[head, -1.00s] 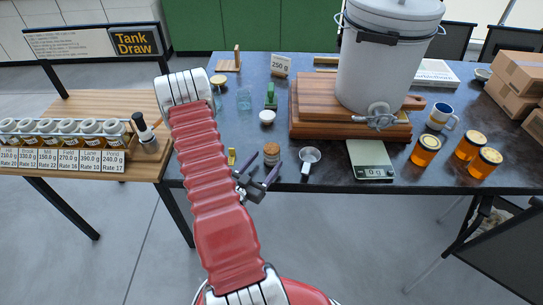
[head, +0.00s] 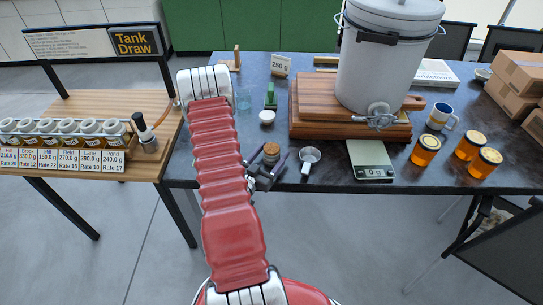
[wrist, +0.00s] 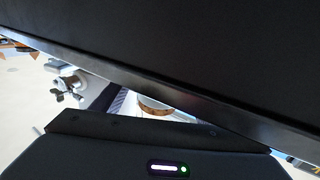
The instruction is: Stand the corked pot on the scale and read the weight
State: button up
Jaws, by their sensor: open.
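The corked pot (head: 271,153), a small jar with a brown cork top, stands near the front edge of the dark table. My gripper (head: 266,160) is open at the pot's near side, with one purple-tipped finger to either side of it. I cannot tell whether the fingers touch it. In the wrist view a curved brown-and-white edge of what looks like the pot (wrist: 153,106) shows, mostly hidden by dark gripper parts. The scale (head: 367,157) lies further right near the front edge, its plate empty and its display seeming to read 0 g.
A metal scoop (head: 309,157) lies just right of the pot. A white tank (head: 385,65) with a tap stands on a wooden block (head: 308,108) behind. Amber jars (head: 425,151) and a mug (head: 440,116) stand right of the scale.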

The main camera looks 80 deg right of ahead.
aim_at(272, 148)
jog(key=shift+c, duration=0.4)
jog(key=c, duration=1.4)
jog(key=shift+r, duration=0.15)
jog(key=shift+c, duration=0.2)
jog(key=shift+r, duration=4.9)
